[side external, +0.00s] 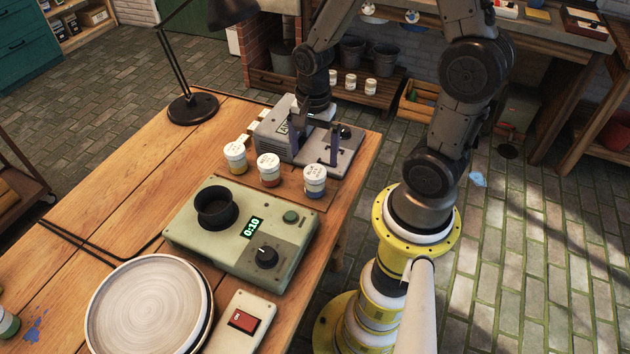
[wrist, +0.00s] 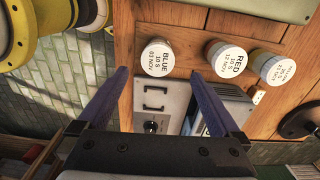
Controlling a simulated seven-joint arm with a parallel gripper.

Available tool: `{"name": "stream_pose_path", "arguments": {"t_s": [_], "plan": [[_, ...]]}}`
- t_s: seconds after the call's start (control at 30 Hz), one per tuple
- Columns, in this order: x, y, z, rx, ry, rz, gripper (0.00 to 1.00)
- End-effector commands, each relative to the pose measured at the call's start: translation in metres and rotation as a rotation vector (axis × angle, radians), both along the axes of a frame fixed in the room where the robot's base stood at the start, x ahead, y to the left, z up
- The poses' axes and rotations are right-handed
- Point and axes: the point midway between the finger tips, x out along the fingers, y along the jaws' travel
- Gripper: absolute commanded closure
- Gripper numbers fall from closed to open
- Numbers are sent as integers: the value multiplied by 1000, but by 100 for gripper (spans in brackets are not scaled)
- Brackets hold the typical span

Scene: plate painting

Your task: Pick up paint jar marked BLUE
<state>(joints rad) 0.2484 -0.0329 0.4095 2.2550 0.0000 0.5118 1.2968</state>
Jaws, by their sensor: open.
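The jar marked BLUE (side external: 315,183) stands upright on the table, nearest my arm's base in a row of three white-lidded jars. Its lid, reading BLUE, shows in the wrist view (wrist: 154,55), just beyond and between my fingertips. My gripper (side external: 318,145) is open and empty, above the grey device behind the jars. In the wrist view its two fingers (wrist: 158,74) are spread wide, with neither touching the jar. The jar marked RED (side external: 269,170) stands beside the blue one. The jar marked YELLOW (side external: 236,158) is at the row's far end.
The grey device (side external: 285,132) stands close behind the jars. A green timer box (side external: 185,238) with a black cup sits in front of them. A round plate (side external: 150,305), a red switch box (side external: 241,322) and a black lamp (side external: 193,107) are also on the table. The table's right edge is near the blue jar.

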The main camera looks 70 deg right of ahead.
Motion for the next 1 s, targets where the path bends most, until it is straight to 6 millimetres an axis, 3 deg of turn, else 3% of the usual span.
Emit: {"name": "stream_pose_path", "arguments": {"t_s": [0.3, 0.6, 0.9, 1.0], "plan": [[-1, 1, -26, 0, 2, 1, 0], [-4, 2, -66, 1, 1, 1, 0], [-4, 2, -71, 0, -2, 1, 0], [-4, 2, -71, 0, -2, 1, 14]]}}
